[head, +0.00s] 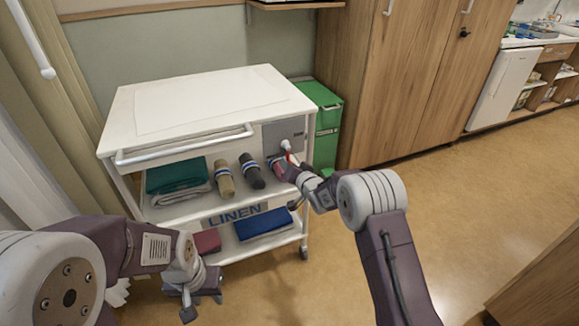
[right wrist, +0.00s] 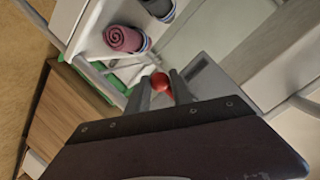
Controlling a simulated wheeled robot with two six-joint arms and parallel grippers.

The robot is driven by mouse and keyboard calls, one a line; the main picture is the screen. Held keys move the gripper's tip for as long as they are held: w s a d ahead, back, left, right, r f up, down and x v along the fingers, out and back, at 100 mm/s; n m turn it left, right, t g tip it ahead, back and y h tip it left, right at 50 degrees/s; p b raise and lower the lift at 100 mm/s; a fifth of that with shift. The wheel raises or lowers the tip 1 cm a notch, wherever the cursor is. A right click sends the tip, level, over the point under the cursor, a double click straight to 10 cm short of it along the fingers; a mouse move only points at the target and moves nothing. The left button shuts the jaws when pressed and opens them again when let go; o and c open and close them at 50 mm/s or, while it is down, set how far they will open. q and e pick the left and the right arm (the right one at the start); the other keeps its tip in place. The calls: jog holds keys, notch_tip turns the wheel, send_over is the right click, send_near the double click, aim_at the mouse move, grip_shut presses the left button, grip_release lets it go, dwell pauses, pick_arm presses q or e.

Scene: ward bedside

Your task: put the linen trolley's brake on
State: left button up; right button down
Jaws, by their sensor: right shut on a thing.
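The linen trolley (head: 205,133) is a white cart with a front push bar and a LINEN label. On its right front is a grey plate (head: 284,133) with a white pivot and a red-tipped brake lever (head: 290,157). My right gripper (head: 289,162) is at this lever. In the right wrist view the red knob (right wrist: 160,82) sits between the fingertips of my right gripper (right wrist: 161,90), which is shut on it. The lever's shaft is mostly hidden there. My left gripper (head: 203,306) is low in front of the trolley, empty, its fingers apart.
Rolled towels (head: 251,171) and folded green linen (head: 176,175) lie on the upper shelf. A blue folded cloth (head: 262,224) is on the lower shelf. A green bin (head: 328,122) stands behind the trolley's right side, by wooden cupboards (head: 400,80). The floor to the right is clear.

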jog(key=c, duration=1.1)
grip_release()
jog(key=shift+w+d+r, duration=0.1)
jog(key=shift+w+r, duration=0.05)
jog(key=shift+r, duration=0.25)
jog(key=shift+c, duration=0.2)
jog(key=shift+f, duration=0.15)
jog(key=p+v, duration=0.2)
jog(key=v, duration=0.7)
